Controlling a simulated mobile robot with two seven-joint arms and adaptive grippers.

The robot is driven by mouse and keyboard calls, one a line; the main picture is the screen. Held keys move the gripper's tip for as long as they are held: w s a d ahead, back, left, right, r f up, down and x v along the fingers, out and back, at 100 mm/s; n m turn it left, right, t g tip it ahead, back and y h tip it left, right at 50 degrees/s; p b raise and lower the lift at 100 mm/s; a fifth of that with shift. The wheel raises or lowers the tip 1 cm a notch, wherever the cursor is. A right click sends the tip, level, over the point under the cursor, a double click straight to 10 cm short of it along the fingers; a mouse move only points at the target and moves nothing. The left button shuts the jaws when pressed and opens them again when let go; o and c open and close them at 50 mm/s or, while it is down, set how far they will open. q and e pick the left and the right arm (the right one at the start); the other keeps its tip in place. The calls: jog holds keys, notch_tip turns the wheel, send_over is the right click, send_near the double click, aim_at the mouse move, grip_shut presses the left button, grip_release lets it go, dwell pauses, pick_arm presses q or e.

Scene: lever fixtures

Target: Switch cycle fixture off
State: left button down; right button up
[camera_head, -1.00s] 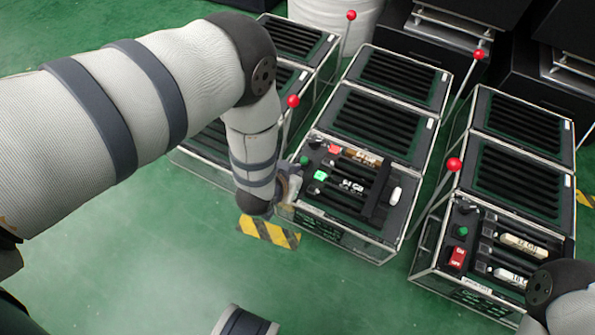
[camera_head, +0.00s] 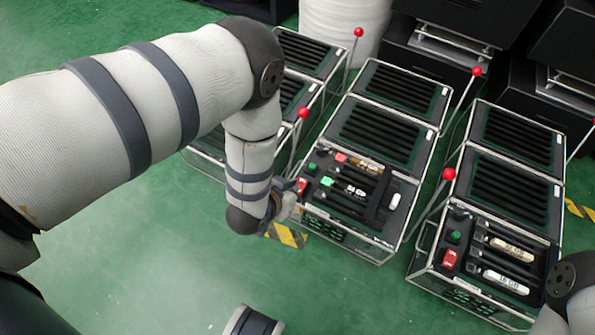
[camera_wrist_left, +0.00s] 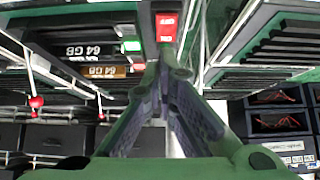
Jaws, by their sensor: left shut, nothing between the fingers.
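The middle fixture (camera_head: 375,238) is a framed box with dark slats on top and a control panel at its front. Its red rocker switch (camera_head: 302,185) sits at the panel's front left corner, near a lit green light (camera_head: 326,181). My left gripper (camera_head: 294,192) is beside that corner, close to the switch. In the left wrist view my left gripper (camera_wrist_left: 176,72) has its fingertips together, empty, just below the red switch (camera_wrist_left: 166,27). I cannot tell whether they touch it. The green light (camera_wrist_left: 131,46) glows there too. My right gripper is not in view.
A similar fixture (camera_head: 420,268) stands at right with its own red switch (camera_head: 448,260). Another fixture (camera_head: 325,52) is partly hidden behind my left arm. Red-knobbed levers (camera_head: 303,113) rise beside the fixtures. Green floor (camera_head: 150,270) is clear in front.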

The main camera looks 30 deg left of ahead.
pick_arm(q)
jog(key=s+r, duration=0.1)
jog(key=s, duration=0.1)
jog(key=s+r+p, duration=0.1)
jog(key=shift+s+r, duration=0.15)
jog(key=shift+s, duration=0.25)
